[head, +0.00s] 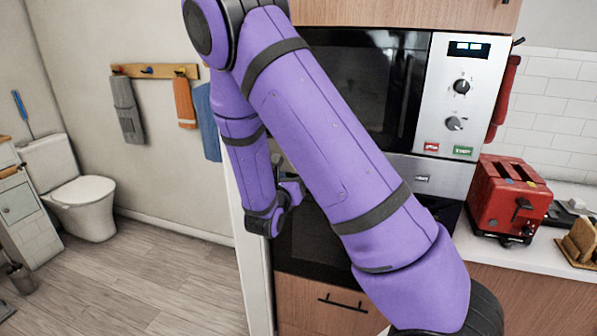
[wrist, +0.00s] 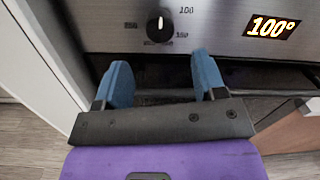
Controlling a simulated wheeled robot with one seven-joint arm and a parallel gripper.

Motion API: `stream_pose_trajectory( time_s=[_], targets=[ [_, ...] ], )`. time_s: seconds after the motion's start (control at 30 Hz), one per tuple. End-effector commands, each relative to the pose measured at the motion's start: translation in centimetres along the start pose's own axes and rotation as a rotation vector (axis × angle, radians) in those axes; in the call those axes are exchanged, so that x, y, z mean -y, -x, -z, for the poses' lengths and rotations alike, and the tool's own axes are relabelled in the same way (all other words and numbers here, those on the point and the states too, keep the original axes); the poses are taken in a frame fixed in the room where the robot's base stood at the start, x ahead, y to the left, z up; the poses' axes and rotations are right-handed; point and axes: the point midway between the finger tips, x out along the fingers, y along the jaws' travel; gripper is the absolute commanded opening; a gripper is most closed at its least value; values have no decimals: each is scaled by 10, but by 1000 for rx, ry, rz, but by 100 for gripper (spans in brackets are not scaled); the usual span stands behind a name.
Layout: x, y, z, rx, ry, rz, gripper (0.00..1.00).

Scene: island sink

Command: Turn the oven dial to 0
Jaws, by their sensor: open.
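The oven dial (wrist: 159,29) is a round black knob with a white pointer line. It sits on the oven's steel panel (wrist: 80,28), with small printed marks around it, and its pointer is roughly upright in the wrist view. A display (wrist: 272,27) right of it reads 100°. My gripper (wrist: 160,60) is open and empty, with two blue fingers on either side below the dial, apart from it in the picture. In the head view the oven panel (head: 440,172) shows beneath the microwave; my purple arm hides the dial and the gripper's fingers are not clear.
The microwave (head: 461,110) above has two knobs and red and green buttons. A red toaster (head: 507,195) stands on the counter to the right. A wooden drawer (head: 335,300) is under the oven. Open floor (head: 165,275) lies left, before a toilet (head: 80,190).

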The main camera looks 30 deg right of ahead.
Motion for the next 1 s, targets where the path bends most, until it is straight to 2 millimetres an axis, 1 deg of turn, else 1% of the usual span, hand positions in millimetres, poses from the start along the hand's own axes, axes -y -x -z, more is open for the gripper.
stream_pose_trajectory(
  time_s=[0.03, 0.1, 0.2, 0.3, 0.43, 0.87, 0.97, 1.0],
  targets=[
    [-1, 9, 0, 1, 0, -4, 64],
    [0, 19, 0, 0, 0, -3, 64],
    [-1, 30, 0, 0, -1, -2, 64],
    [0, 36, 0, 1, 0, -1, 64],
    [0, 39, 0, 1, 0, 0, 64],
    [0, 39, 0, 0, 0, 0, 64],
    [4, 38, -3, -7, -15, 16, 64],
    [8, 37, -5, -16, -31, 32, 64]
  ],
)
